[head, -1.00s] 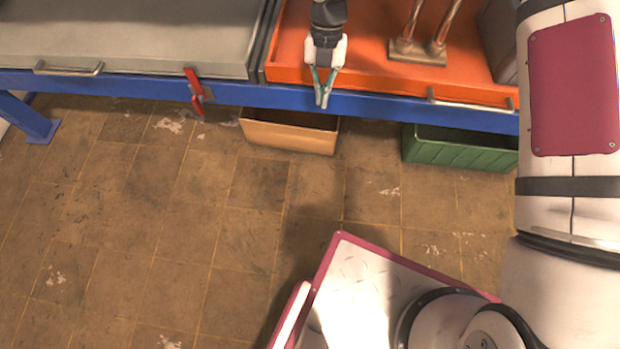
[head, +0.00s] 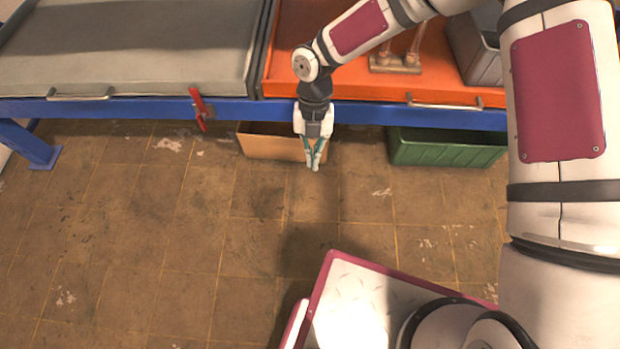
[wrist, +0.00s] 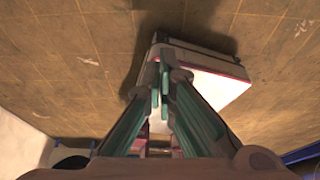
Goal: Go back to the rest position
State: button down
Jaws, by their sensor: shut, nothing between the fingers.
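My gripper (head: 314,167) hangs in front of the blue bench edge in the head view, fingers pointing down over the floor. Its teal-edged fingers are together with nothing between them. In the wrist view my gripper (wrist: 160,88) shows the fingertips closed, with the floor and my own white base beyond them. My arm reaches in from the right over the orange tray.
The blue bench (head: 370,115) carries a grey lid (head: 130,45) at left and an orange tray (head: 290,75) holding a metal fixture (head: 395,63) and a grey bin (head: 475,50). A red clamp (head: 199,108) hangs at the edge. Floor in front is clear.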

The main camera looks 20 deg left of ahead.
jog(key=s+d+p, duration=0.2)
jog(key=s, duration=0.4)
jog(key=w+d+r+m+t+h, duration=0.1)
jog(key=w+d+r+m, duration=0.2)
jog(key=d+r+m, duration=0.85)
jog(key=w+d+r+m+t+h, duration=0.1)
jog(key=w+d+r+m+t, duration=0.15)
jog(key=d+r+m, duration=0.85)
jog(key=s+d+r+m, duration=0.3)
jog(key=s+r, duration=0.1)
jog(key=r, duration=0.2)
jog(key=s+d+r+m, duration=0.3)
jog(key=s+r, duration=0.1)
jog(key=r, duration=0.3)
jog(key=s+d+r+m+t+y, duration=0.2)
jog(key=s+r+m+y, duration=0.1)
jog(key=s+m, duration=0.85)
notch_tip(320, 180, up, 16)
jog(key=t+p, duration=0.2)
jog(key=p, duration=1.3)
